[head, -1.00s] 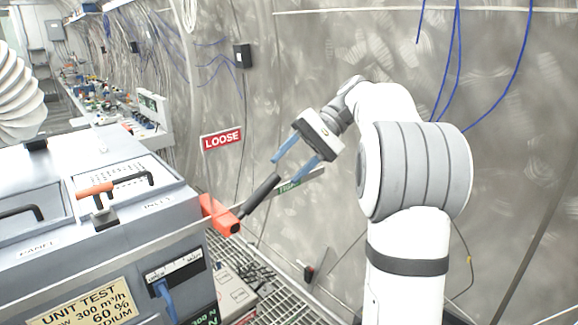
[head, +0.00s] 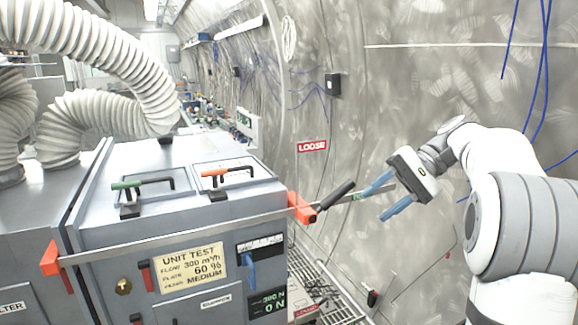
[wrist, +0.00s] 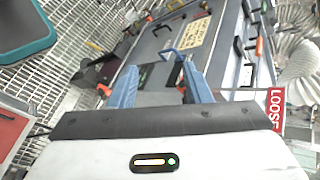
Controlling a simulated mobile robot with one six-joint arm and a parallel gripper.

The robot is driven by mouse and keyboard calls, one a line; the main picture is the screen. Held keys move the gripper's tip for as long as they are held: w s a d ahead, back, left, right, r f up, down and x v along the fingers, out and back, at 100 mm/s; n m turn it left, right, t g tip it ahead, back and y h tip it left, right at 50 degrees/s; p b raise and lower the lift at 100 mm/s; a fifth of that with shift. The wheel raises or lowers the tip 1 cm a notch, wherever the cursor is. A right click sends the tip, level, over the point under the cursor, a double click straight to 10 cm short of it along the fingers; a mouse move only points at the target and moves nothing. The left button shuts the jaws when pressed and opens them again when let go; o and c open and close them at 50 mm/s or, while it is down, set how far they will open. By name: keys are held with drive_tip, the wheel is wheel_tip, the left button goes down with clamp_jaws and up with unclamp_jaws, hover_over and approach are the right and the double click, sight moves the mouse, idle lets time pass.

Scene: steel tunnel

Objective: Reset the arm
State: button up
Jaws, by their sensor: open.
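My gripper (head: 377,199) is open, with two blue fingers apart and nothing between them. In the head view it is at the right, just past the black handle end of a long metal bar. The arm is bent, with the fingers pointing left toward the grey unit (head: 215,225). In the wrist view my gripper (wrist: 158,85) shows both blue fingers spread in front of the same unit, with its yellow label (wrist: 187,45) beyond them.
The long bar (head: 180,237) with orange ends (head: 302,208) runs across the unit's front. White ribbed hoses (head: 110,50) rise at the left. Grated floor (head: 325,290) lies between unit and wall.

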drive_tip(key=s+a+f+n+t+h+b, duration=0.1)
drive_tip(key=s+f+t+h, duration=0.2)
drive_tip(key=s+f, duration=0.7)
drive_tip(key=s+a+f+n+t+h+b, duration=0.1)
drive_tip(key=s+a+f+t+h, duration=0.1)
drive_tip(key=s+f+h, duration=0.5)
drive_tip(key=s+f, duration=0.2)
drive_tip(key=s, duration=0.4)
drive_tip(key=shift+a+f+n+t+h, duration=0.3)
drive_tip(key=shift+f+n+t, duration=0.05)
drive_tip(key=shift+n+t, duration=0.05)
